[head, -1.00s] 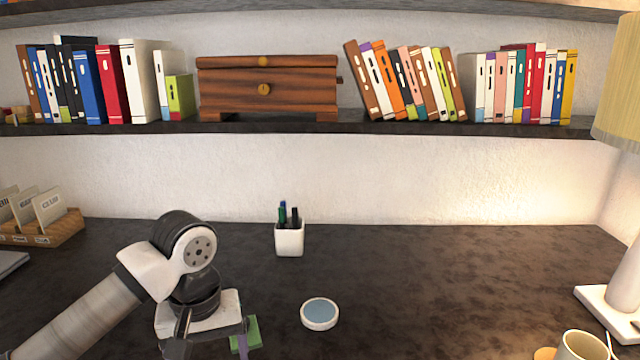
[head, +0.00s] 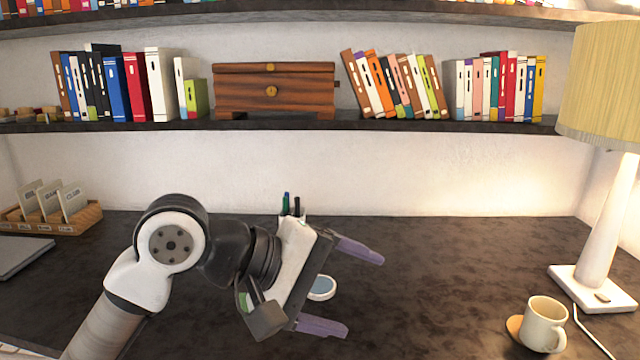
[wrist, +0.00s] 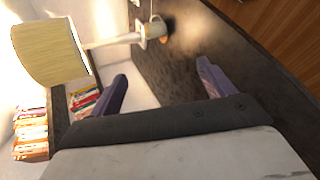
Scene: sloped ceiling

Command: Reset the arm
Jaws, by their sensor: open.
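My gripper (head: 343,289) is in the head view above the dark desk, left of centre, with its purple fingers spread wide and pointing right. It is open, and nothing shows between the fingers. In the wrist view my gripper (wrist: 159,85) also shows both purple fingers apart. My arm comes in from the lower left of the head view. The gripper partly hides a round white and blue disc (head: 322,288) and a white pen cup (head: 303,217) on the desk behind it.
A mug (head: 543,325) and a lamp (head: 598,230) stand on the right of the desk (head: 450,255). A card holder (head: 50,215) stands at the left. A shelf (head: 400,125) above carries books and a wooden box (head: 275,90).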

